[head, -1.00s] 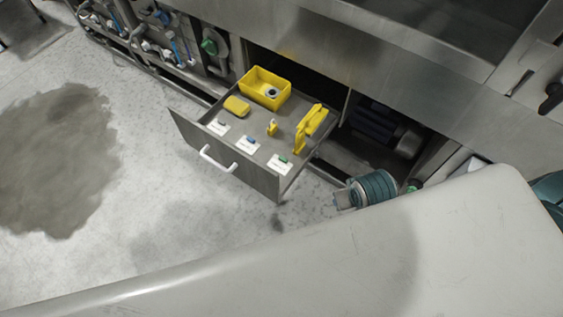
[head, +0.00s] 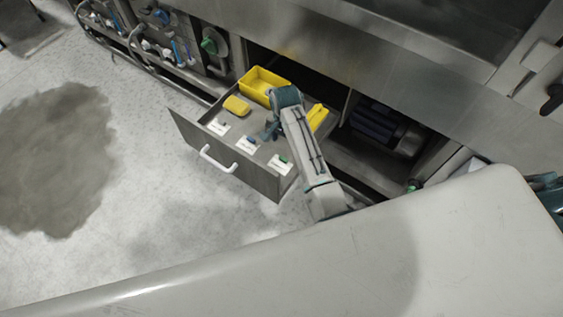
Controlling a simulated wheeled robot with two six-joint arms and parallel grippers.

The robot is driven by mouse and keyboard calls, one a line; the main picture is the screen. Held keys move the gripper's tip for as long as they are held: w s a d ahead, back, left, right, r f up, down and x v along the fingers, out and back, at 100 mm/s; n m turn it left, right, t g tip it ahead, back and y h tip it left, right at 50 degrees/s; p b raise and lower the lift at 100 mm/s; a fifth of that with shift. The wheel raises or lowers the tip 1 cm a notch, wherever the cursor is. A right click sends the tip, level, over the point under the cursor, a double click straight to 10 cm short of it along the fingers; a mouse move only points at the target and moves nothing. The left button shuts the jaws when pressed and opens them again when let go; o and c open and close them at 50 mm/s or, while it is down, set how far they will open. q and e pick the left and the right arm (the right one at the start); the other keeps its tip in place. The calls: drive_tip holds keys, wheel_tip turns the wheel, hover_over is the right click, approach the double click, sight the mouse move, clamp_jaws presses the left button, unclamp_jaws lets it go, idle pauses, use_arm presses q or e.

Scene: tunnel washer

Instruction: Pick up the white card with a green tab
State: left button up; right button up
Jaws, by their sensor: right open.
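The white card with a green tab (head: 279,165) lies flat in the open drawer (head: 237,172), at its front right corner. The tab is on the card's upper edge. My right gripper (head: 268,134) is over the drawer, above and slightly left of this card and apart from it. It is open and nothing shows between its fingers. My right forearm passes close by the card's right side and hides part of the drawer's right side. My left gripper is not in view.
Two other white cards, one with a blue tab (head: 246,146) and one with a white tab (head: 217,127), lie along the drawer front. A yellow bin (head: 256,79), a yellow block (head: 237,106) and a partly hidden yellow tool (head: 318,116) are behind. Pipes and valves line the machine at upper left.

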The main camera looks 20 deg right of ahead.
hover_over(283, 159)
drive_tip(key=f, duration=0.2)
drive_tip(key=w+f, duration=0.1)
drive_tip(key=f, duration=0.1)
drive_tip(key=shift+a+f, duration=0.1)
drive_tip(key=shift+f, duration=0.2)
drive_tip(key=shift+s+f, duration=0.1)
drive_tip(key=shift+f, duration=0.45)
drive_tip(key=f, duration=0.4)
drive_tip(key=shift+s+f, duration=0.2)
drive_tip(key=shift+s, duration=0.2)
drive_tip(key=shift+f, duration=0.2)
drive_tip(key=shift+c, duration=0.9)
drive_tip(key=c, duration=0.9)
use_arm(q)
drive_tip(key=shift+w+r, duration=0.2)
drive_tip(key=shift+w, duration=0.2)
